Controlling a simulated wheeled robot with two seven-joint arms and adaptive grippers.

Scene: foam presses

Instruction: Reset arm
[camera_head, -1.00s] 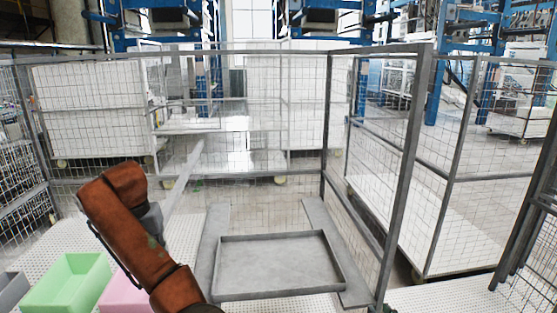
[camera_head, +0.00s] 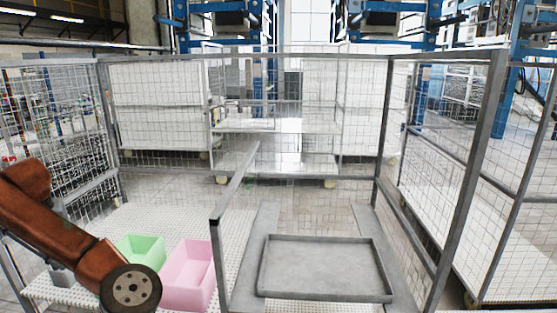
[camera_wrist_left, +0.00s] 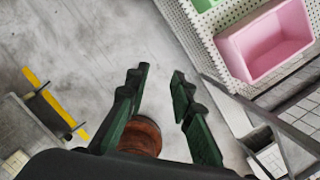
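My left arm, rust-orange, comes in from the left edge of the head view and crosses in front of the perforated table; its gripper does not show there. In the left wrist view my left gripper (camera_wrist_left: 160,73) has its two dark green fingers spread apart with nothing held between their tips. It is over bare grey floor, apart from the bins. My right arm and gripper show in neither view.
A pink bin (camera_head: 189,276) and a green bin (camera_head: 147,246) stand on the white perforated table (camera_head: 235,232); both look empty. A flat grey tray (camera_head: 322,268) lies right of a metal frame post. Wire-mesh fencing (camera_head: 160,183) encloses the area.

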